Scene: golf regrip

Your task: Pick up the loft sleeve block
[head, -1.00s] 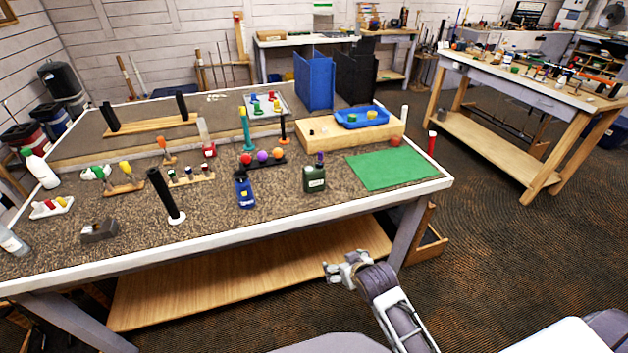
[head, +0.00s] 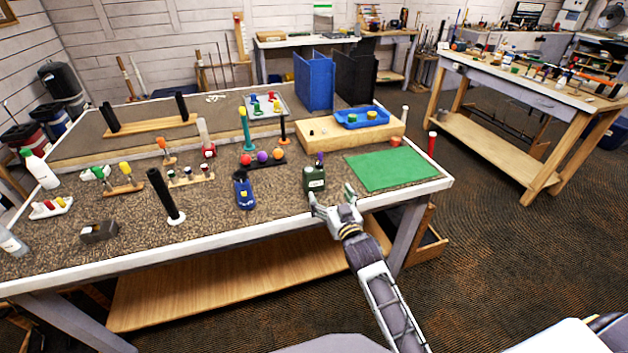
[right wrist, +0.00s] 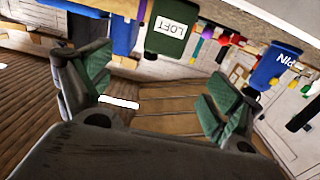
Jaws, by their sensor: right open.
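The loft sleeve block (head: 314,179) is a dark green block with a pale label and a purple-topped piece at its top. It stands on the workbench (head: 215,228) near the front edge. The right wrist view shows it at the top, turned over, with "LOFT" on its label (right wrist: 168,32). My right gripper (head: 332,202) is open and empty at the bench's front edge, just in front and to the right of the block. Its green-padded fingers (right wrist: 160,92) are apart, and the block lies beyond them, untouched. My left gripper is out of view.
A blue block (head: 244,192) stands left of the green one, and a rack of coloured balls (head: 264,163) lies behind. A flat green mat (head: 392,169) is to the right. A black post (head: 166,196) stands further left. A wooden riser (head: 350,135) is behind.

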